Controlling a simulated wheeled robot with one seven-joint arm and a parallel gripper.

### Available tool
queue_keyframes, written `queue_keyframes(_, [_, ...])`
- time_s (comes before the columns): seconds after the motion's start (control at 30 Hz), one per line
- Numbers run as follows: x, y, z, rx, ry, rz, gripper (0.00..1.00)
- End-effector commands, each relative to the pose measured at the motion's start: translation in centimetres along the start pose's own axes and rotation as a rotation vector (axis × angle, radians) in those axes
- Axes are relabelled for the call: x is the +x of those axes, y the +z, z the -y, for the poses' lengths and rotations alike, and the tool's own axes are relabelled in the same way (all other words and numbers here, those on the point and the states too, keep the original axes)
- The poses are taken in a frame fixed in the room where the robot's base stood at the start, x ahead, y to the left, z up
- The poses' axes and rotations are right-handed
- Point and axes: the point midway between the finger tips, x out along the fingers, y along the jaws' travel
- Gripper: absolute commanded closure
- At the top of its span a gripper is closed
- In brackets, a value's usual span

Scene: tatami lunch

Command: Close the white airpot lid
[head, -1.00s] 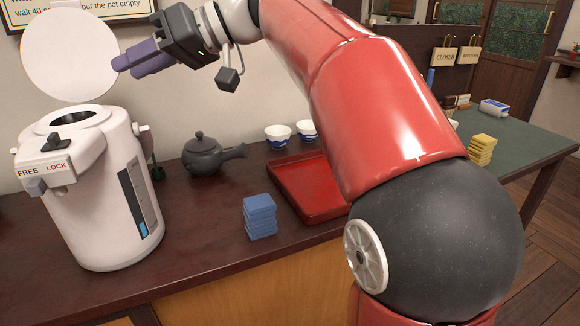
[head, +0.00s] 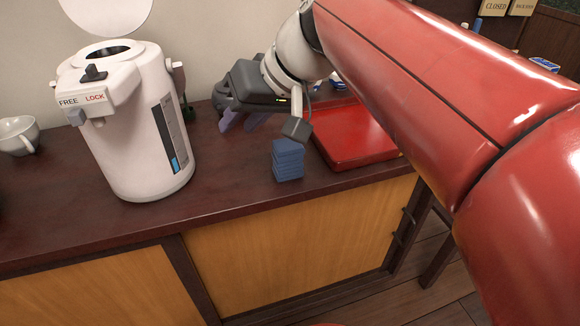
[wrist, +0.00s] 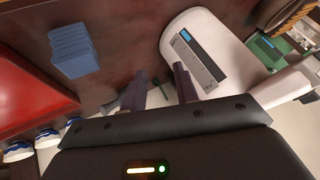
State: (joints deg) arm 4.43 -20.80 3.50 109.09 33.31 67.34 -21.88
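The white airpot (head: 140,130) stands on the dark counter at the left in the head view. Its round white lid (head: 108,12) is raised open above the dark mouth, its top cut off by the frame. My gripper (head: 240,124) is low over the counter to the right of the airpot, apart from it. In the wrist view its two purple fingers (wrist: 161,88) stand apart with nothing between them. The airpot body also shows in the wrist view (wrist: 232,50), beyond and to the right of the fingers.
A stack of blue blocks (head: 287,160) sits just right of my gripper, near the red tray (head: 352,136). A white cup (head: 18,135) stands left of the airpot. The counter's front strip (head: 235,188) is clear. The dark teapot is mostly hidden in the head view.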

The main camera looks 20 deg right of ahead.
Motion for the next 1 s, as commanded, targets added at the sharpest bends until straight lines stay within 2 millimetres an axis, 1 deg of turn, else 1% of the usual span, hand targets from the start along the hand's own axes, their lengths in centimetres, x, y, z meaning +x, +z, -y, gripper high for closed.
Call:
queue_keyframes(0.03, [0.1, 0.9, -0.4, 0.01, 0.024, 0.005, 0.7])
queue_keyframes(0.1, [0.2, 2.1, -1.1, 0.025, 0.06, 0.012, 0.7])
queue_keyframes(0.6, [1.1, 10.7, -5.9, 0.101, 0.295, 0.041, 0.7])
queue_keyframes(0.8, [1.3, 12.9, -7.2, 0.112, 0.354, 0.042, 0.7])
queue_keyframes(1.0, [1.4, 13.8, -7.7, 0.116, 0.376, 0.042, 0.7])
